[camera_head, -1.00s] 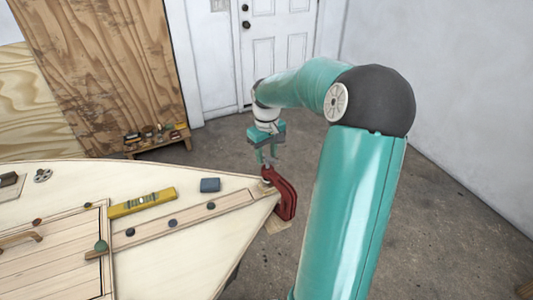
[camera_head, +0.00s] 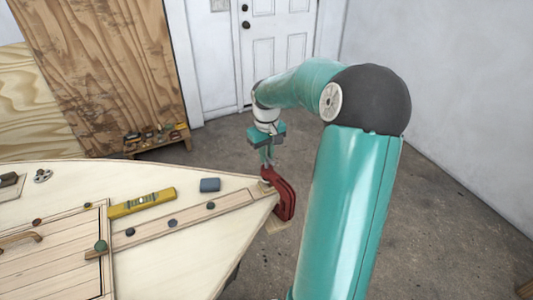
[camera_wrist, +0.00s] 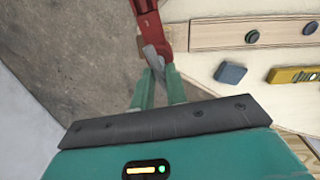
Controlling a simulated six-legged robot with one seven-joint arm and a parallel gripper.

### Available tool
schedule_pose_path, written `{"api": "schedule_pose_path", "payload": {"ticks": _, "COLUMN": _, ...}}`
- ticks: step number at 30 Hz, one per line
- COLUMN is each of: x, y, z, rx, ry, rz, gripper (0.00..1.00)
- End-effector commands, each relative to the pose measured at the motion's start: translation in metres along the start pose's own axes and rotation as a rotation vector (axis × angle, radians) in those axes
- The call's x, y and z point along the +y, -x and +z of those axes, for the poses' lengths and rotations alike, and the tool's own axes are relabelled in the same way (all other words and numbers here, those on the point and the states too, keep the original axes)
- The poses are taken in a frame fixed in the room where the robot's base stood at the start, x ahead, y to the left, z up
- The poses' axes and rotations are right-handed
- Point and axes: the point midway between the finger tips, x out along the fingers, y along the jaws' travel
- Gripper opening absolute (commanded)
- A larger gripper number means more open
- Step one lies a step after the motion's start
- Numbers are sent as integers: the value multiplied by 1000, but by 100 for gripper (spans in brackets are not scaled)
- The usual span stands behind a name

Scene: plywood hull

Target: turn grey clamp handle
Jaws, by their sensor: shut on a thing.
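A red clamp (camera_head: 284,199) grips the tip of the plywood hull (camera_head: 235,230); it also shows at the top of the wrist view (camera_wrist: 152,28). Its grey handle (camera_wrist: 154,60) lies between my gripper's fingertips in the wrist view. My gripper (camera_head: 268,160) is above the clamp, pointing down, with its teal fingers shut on the grey handle (camera_wrist: 158,75). In the head view the fingers largely hide the handle.
A yellow level (camera_head: 142,203), a blue-grey block (camera_head: 210,185) and a wooden batten (camera_head: 188,219) with dark knobs lie on the hull. A low bench (camera_head: 157,141) with small items stands behind.

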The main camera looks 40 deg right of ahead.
Motion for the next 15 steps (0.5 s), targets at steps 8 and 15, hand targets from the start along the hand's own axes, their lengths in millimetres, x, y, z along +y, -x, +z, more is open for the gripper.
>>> {"api": "schedule_pose_path", "payload": {"ticks": 8, "x": -1, "y": 1, "z": -1, "rx": 1, "ry": -177, "rz": 0, "gripper": 0}}
{"api": "schedule_pose_path", "payload": {"ticks": 15, "x": 0, "y": 1, "z": -1, "rx": 0, "ry": -399, "rz": -5, "gripper": 0}}
